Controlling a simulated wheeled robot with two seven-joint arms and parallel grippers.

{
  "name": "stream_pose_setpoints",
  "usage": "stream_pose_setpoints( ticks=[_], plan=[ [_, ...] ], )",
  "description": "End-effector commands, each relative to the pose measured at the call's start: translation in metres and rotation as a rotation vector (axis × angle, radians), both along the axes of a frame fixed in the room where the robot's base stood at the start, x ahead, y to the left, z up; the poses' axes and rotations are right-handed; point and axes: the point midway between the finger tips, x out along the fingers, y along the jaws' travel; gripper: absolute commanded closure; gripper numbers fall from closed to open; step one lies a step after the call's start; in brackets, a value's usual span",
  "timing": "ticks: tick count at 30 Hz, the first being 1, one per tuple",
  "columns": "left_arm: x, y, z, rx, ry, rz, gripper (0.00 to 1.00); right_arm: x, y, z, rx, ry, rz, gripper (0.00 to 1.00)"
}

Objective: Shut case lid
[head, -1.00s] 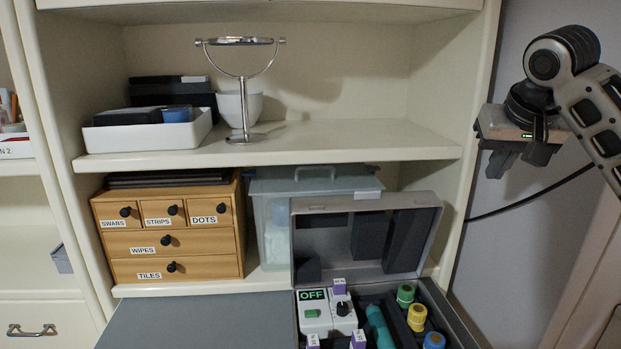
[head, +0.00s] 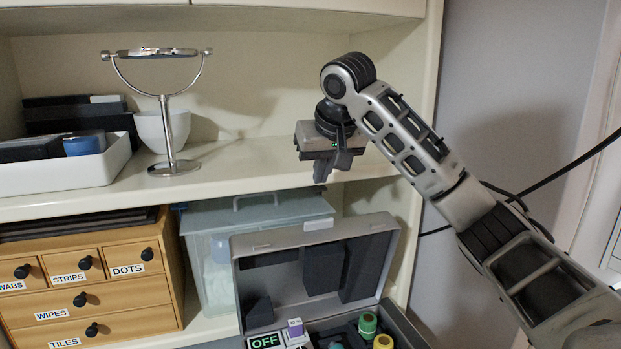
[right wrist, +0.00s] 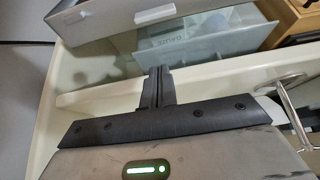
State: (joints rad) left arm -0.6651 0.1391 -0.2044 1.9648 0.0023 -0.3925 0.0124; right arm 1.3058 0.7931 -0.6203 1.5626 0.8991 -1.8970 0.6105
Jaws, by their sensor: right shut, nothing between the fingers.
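The grey case (head: 415,332) stands open at the bottom of the head view, its lid (head: 312,262) tipped up with dark foam blocks inside. The lid leans near the clear bin behind it. Part of the lid also shows at the top left of the right wrist view (right wrist: 100,22). My right gripper (head: 322,176) is shut and empty, above the lid's top edge and apart from it, in front of the upper shelf's edge. Its shut fingers show in the right wrist view (right wrist: 158,88). My left gripper is out of view. The case's lower front is cut off.
A clear bin (head: 208,262) stands behind the lid. A wooden drawer unit (head: 95,275) is to the left. A round mirror on a stand (head: 165,110), a white bowl and a white tray (head: 75,172) occupy the upper shelf. The cabinet's right side panel is beside my arm.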

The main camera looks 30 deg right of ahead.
Motion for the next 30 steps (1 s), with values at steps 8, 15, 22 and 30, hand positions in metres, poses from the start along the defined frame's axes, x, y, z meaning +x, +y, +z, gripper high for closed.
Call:
stream_pose_setpoints(
  ticks=[8, 15, 22, 30],
  plan=[
    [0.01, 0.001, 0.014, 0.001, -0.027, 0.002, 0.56, 0.03, -0.004, -0.05, -0.002, 0.007, 0.005, 1.0],
    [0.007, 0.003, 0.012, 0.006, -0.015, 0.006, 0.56, 0.026, -0.003, -0.071, -0.003, 0.0, 0.007, 1.0],
    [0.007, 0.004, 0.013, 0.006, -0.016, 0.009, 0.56, 0.006, 0.002, -0.075, -0.002, 0.001, 0.006, 1.0],
    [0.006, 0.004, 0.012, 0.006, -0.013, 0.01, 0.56, 0.003, 0.003, -0.076, 0.0, 0.001, 0.006, 1.0]
  ],
)
